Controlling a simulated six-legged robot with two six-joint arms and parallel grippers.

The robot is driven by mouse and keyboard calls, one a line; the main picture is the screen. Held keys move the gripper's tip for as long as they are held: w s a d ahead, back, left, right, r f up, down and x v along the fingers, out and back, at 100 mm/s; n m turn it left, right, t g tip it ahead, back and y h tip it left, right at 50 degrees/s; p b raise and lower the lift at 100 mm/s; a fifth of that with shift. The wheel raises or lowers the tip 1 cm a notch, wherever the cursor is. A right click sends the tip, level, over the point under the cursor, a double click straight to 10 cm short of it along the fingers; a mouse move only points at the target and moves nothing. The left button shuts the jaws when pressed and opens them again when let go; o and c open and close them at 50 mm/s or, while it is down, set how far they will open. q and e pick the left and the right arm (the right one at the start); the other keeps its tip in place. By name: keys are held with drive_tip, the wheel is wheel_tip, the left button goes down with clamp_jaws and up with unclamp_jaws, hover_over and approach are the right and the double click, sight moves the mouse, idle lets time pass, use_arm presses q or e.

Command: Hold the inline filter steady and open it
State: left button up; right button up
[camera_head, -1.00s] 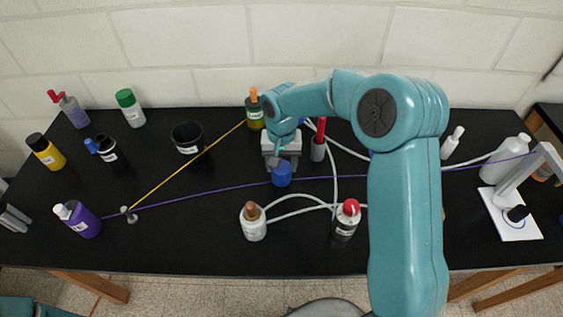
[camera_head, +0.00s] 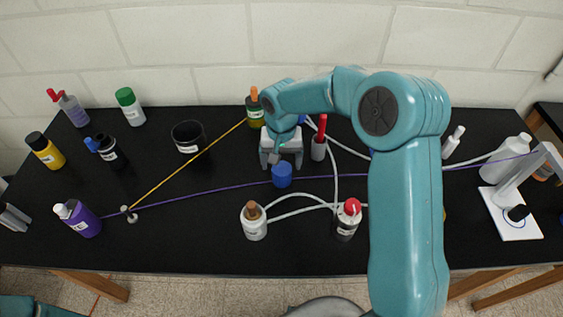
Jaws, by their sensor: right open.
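A small blue cylinder (camera_head: 282,176) stands near the middle of the black table, on the line of a thin purple cord. It may be the inline filter, but I cannot tell for sure. My right gripper (camera_head: 281,162) is just behind it, pointing down, with its two grey fingers apart. No held object is visible between the fingers, and I cannot tell whether they touch the cylinder. At the far left edge a grey gripper-like part (camera_head: 14,217), probably my left gripper, is cut off by the frame, so its jaws are unclear.
Purple (camera_head: 210,196) and yellow (camera_head: 187,168) cords cross the table. White tubes (camera_head: 301,197) run to a brown-capped bottle (camera_head: 254,222) and a red-topped bottle (camera_head: 347,219). A black cup (camera_head: 188,137) and several bottles stand left. A white stand (camera_head: 511,214) is right.

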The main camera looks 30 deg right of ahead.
sight(282, 169)
wheel_tip(282, 169, up, 11)
drive_tip(key=shift+s, duration=0.15)
drive_tip(key=shift+f, duration=0.1)
